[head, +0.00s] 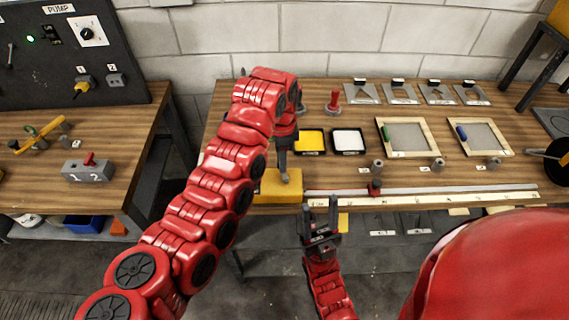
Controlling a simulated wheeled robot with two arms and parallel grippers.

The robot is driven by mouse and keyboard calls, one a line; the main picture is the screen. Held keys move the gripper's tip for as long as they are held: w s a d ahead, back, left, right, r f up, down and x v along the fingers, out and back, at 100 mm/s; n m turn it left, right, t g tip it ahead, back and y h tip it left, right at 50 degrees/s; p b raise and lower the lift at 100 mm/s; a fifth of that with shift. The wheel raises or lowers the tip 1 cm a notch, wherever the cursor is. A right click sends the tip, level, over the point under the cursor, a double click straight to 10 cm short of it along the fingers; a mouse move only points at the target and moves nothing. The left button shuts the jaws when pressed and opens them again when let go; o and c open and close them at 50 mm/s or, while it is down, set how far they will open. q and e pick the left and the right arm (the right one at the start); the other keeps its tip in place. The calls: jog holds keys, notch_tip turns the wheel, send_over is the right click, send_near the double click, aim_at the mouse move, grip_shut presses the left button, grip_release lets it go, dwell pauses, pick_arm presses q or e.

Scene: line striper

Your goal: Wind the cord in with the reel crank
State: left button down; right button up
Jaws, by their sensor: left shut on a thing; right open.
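My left gripper (284,176) points down at a yellow block (268,187) at the table's front edge. It is shut, seemingly on the block or on a part on its top; its fingertips are small and the exact contact is unclear. My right gripper (320,216) is open and empty, fingers up, just in front of the table edge and right of the block. A black disc with a yellow part (555,152) at the far right edge may be the reel; it is cut off. I cannot make out a cord or a crank with certainty.
A long pale ruled strip (450,197) with a red slider (375,187) runs along the wooden table's (310,170) front edge. Yellow and white trays (347,141), framed screens (410,137) and a red-handled tool (333,101) stand behind. A second bench (120,130) is left, across a gap.

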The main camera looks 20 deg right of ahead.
pick_arm(q)
jog(key=shift+a+n, duration=0.3)
jog(key=shift+n, duration=0.6)
jog(key=n, duration=0.2)
jog(key=shift+s+a+n+p, duration=0.1)
jog(key=shift+a+n+p, duration=0.2)
jog(key=shift+n, duration=0.1)
jog(key=n, duration=0.1)
jog(key=n+p, duration=0.1)
jog(key=n, duration=0.1)
jog(key=s+a+n+p, duration=0.1)
jog(key=n, duration=0.1)
jog(key=shift+r, duration=0.15)
jog(key=n, duration=0.1)
jog(key=n+p, duration=0.1)
jog(key=n, duration=0.1)
jog(key=shift+s, duration=0.3)
jog(key=n+p, duration=0.1)
jog(key=n, duration=0.1)
jog(key=s+n+p, duration=0.1)
jog(key=shift+a+n, duration=0.15)
jog(key=shift+n, duration=0.25)
jog(key=n+p, duration=0.1)
jog(key=n, duration=0.1)
jog(key=shift+s+n+p, duration=0.3)
jog(key=shift+p, duration=0.1)
jog(key=shift+s+n+p, duration=0.25)
jog(key=shift+n+p, duration=0.4)
jog(key=shift+n, duration=0.85)
